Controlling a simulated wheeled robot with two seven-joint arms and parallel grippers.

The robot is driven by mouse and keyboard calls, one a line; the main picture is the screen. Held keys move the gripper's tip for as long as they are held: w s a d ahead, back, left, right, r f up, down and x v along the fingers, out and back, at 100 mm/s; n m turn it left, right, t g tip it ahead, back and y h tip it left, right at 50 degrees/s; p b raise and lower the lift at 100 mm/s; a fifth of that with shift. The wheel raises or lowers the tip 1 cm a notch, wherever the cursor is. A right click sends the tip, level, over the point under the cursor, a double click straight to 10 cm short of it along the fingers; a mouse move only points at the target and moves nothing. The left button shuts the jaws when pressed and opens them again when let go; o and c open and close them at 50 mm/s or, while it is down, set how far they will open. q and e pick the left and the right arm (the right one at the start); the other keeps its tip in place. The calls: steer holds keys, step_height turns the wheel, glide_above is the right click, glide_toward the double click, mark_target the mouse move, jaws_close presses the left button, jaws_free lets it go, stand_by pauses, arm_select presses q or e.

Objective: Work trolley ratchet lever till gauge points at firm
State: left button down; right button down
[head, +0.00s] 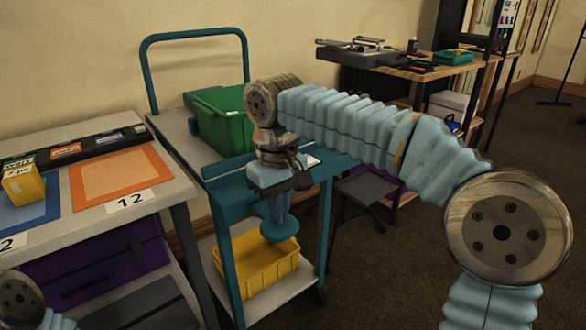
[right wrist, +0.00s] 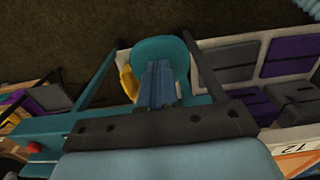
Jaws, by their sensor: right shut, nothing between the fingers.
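The teal trolley (head: 232,184) stands ahead of me, with a push handle at its back left. My right gripper (head: 281,206) points down over its near right part, and its fingers are shut and empty. A round teal paddle, seemingly the ratchet lever's end (head: 282,228), lies just below the fingertips. In the right wrist view the paddle (right wrist: 166,50) shows behind the shut fingers (right wrist: 158,84); I cannot tell whether they touch. I cannot make out the gauge or its pointer; my right arm covers part of the trolley top. My left gripper is out of view.
A green bin (head: 221,119) stands on the trolley top and a yellow crate (head: 262,265) on its lower shelf. A table with an orange mat (head: 115,178) is close on the left. A wooden bench (head: 440,72) stands at the back right. Carpet is open at right.

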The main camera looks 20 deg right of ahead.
mark_target(280, 228)
steer(key=shift+f+b, duration=1.35)
steer(key=shift+f, duration=0.9)
step_height(280, 228, up, 7)
steer(key=p, duration=0.6)
steer(key=shift+p, duration=0.4)
steer(key=shift+r+p, duration=0.8)
steer(key=shift+r, duration=0.35)
